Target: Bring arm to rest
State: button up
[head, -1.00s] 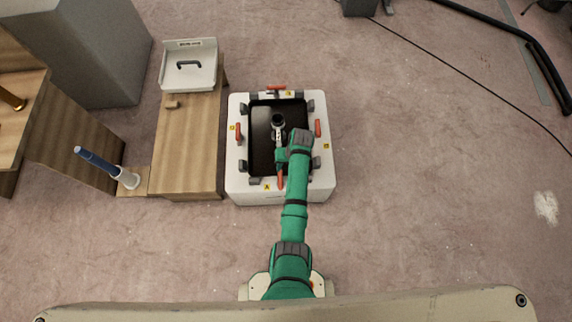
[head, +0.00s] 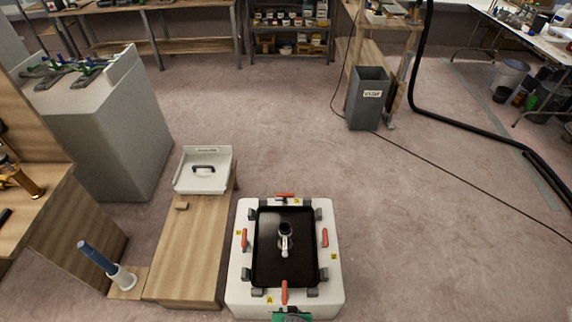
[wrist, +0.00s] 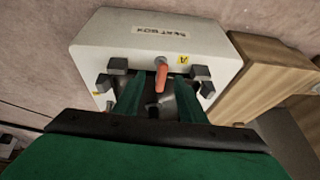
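The white seat box (head: 334,286) stands on the floor at the bottom centre of the head view, with a black panel (head: 268,255) framed on top. Orange-handled clamps sit around its rim; the front one, by label A, has its orange handle (head: 284,292) pointing at me. In the wrist view, the box (wrist: 205,42) and that handle (wrist: 161,76) lie beyond my gripper (wrist: 158,88). Its green fingers are apart, with the handle seen between them; I see no grip on it. A green part of my arm shows at the head view's bottom edge.
A grey bin (head: 367,98), a cable and a black hose (head: 445,117) lie farther off. The floor right of the box is clear.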

jog(key=s+r+t, duration=0.6)
jog(key=s+r, duration=0.7)
jog(key=r, duration=0.3)
jog(key=s+r+t, duration=0.2)
jog(key=s+r, duration=0.1)
jog(key=r, duration=0.8)
jog(key=s+a+r+t, duration=0.1)
jog(key=s+r+t, duration=0.1)
jog(key=r, duration=0.9)
jog(key=shift+s+h, duration=0.3)
jog(key=shift+s, duration=0.35)
jog(key=shift+a, duration=0.1)
